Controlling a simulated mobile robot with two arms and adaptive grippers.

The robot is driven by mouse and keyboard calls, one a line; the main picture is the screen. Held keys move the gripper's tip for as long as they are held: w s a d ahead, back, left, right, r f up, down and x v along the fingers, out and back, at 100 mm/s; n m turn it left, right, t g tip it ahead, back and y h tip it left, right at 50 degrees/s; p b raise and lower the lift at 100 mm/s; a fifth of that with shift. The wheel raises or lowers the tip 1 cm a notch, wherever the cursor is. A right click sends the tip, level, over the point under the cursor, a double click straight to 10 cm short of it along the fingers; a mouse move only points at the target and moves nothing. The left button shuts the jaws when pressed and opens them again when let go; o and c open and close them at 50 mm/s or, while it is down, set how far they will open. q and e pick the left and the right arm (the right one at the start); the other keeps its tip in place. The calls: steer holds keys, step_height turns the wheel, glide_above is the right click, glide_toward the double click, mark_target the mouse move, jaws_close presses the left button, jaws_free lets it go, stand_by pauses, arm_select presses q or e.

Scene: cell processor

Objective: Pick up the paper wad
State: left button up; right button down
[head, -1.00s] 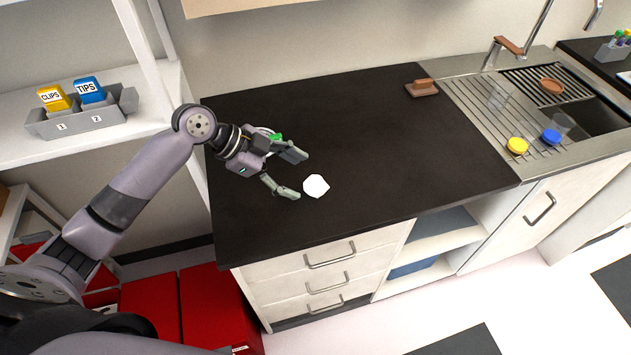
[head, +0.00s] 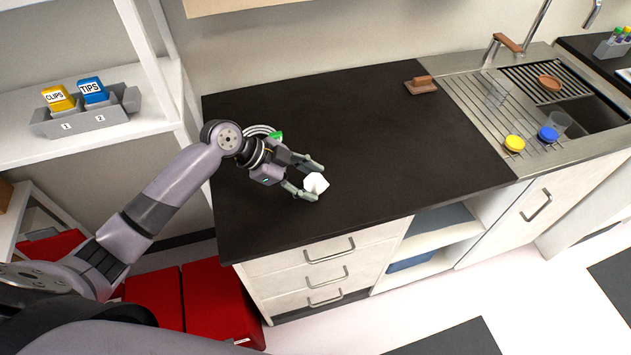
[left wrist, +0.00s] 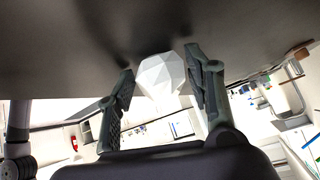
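The paper wad (head: 318,183) is a small white faceted lump on the dark countertop (head: 400,140). My left gripper (head: 311,181) is at the wad, with one finger on its far side and one on its near side. In the left wrist view the wad (left wrist: 162,77) sits between the two fingertips of my left gripper (left wrist: 160,62). The fingers are spread apart, and a narrow gap shows on the left side of the wad. On the right side the finger is very near it, and I cannot tell whether they touch. My right gripper is not in view.
A brown block with a handle (head: 421,85) lies at the back of the counter. The sink (head: 500,125) with yellow and blue lids is at the right. A shelf with a grey box holder (head: 85,119) stands at the left.

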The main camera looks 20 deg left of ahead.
mark_target(308, 179)
arm_select(q)
steer(key=c, duration=0.3)
steer(key=shift+r, duration=0.1)
steer(key=shift+c, duration=0.2)
steer(key=shift+r, duration=0.55)
step_height(308, 179, up, 19)
steer(key=b, duration=0.2)
steer(key=shift+f, duration=0.1)
steer(key=shift+o, duration=1.1)
jaws_close()
steer(key=shift+f, duration=0.1)
